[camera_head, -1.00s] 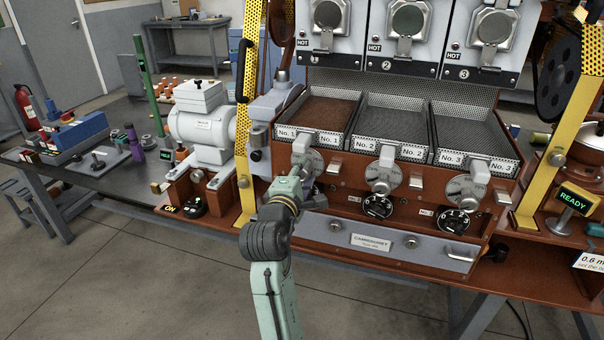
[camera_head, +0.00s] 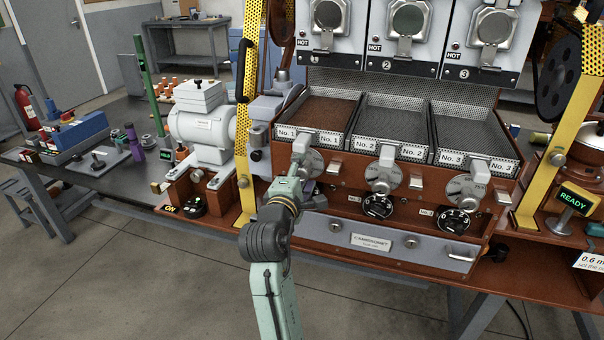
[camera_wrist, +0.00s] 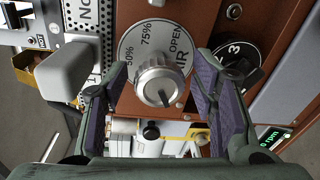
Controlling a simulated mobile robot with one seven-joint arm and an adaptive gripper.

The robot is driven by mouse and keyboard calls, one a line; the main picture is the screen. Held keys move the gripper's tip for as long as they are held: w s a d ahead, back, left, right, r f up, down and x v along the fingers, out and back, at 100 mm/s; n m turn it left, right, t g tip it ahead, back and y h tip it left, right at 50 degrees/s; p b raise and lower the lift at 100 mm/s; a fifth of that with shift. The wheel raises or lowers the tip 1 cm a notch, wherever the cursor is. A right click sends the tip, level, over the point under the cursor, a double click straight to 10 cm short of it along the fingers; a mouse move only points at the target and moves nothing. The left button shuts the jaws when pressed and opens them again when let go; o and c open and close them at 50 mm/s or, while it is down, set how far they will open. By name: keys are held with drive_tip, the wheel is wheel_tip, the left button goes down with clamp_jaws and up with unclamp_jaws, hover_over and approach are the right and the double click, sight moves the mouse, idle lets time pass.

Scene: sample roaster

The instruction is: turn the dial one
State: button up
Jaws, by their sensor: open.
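The first grey dial (camera_head: 308,162) is on the roaster front below the tray labelled No. 1, partly hidden by my gripper in the head view. In the wrist view it shows as a round plate (camera_wrist: 137,50) marked 50%, 75%, OPEN, with a silver knob (camera_wrist: 160,84) at its centre. My gripper (camera_wrist: 162,80) is open, with one finger on each side of the knob in that view. I see gaps beside the knob; contact is not visible. In the head view my gripper (camera_head: 296,172) is at this dial. A black dial marked 3 (camera_wrist: 238,52) lies beyond the right finger.
A pale grey handle (camera_wrist: 72,68) stands close by the left finger. Two more grey dials (camera_head: 383,176) (camera_head: 466,189) sit to the right, with black dials (camera_head: 377,206) below. A yellow post (camera_head: 247,130) rises to the left. The floor in front is clear.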

drive_tip(key=v, duration=1.1)
drive_tip(key=shift+s, duration=0.45)
drive_tip(key=shift+a, duration=0.1)
